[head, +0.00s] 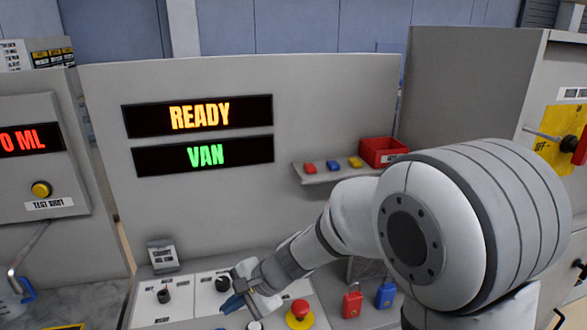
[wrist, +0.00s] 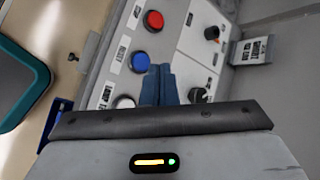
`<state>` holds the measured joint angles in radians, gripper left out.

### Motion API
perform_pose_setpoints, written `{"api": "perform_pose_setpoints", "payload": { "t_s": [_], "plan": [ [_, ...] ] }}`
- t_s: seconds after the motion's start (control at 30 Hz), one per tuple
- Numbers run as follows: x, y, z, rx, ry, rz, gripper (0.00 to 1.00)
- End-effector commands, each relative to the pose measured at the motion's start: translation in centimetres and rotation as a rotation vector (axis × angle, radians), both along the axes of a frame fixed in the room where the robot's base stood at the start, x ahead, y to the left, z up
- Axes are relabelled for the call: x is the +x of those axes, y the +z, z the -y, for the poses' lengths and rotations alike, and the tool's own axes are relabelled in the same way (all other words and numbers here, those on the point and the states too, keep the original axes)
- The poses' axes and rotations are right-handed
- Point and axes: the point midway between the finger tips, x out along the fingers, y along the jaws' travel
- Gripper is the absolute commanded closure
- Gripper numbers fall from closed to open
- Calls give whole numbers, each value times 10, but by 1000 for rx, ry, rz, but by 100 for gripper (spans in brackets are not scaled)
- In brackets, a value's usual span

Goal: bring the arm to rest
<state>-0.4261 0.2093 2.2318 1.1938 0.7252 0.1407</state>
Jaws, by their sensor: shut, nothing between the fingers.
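My gripper (head: 232,304) is low over the control panel in the head view, in front of the dark selector knobs. In the wrist view its blue fingers (wrist: 158,86) are together with nothing between them. They overlap the panel (wrist: 182,75) near a blue button (wrist: 141,62) and a dark knob (wrist: 198,95). Whether the fingertips touch the panel cannot be told. My arm reaches in from the right of the head view.
The displays read READY (head: 198,115) and VAN (head: 204,156). A red mushroom button (head: 299,311), a red padlock (head: 352,302) and a blue padlock (head: 385,294) are right of my gripper. A shelf (head: 325,176) holds a red bin (head: 383,152). A yellow button (head: 41,189) is at left.

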Motion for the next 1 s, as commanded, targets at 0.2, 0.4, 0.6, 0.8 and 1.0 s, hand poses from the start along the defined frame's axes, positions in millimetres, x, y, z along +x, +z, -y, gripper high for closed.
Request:
{"api": "perform_pose_setpoints", "payload": {
  "t_s": [0.2, 0.4, 0.6, 0.8, 1.0],
  "plan": [
    [-27, 44, 96, -173, 193, 229, 100],
    [-62, 66, 188, -421, 356, 393, 100],
    [-97, 79, 264, -675, 471, 472, 100],
    [-114, 84, 299, -805, 523, 486, 100],
    [-116, 84, 303, -821, 531, 485, 100]
  ]
}}
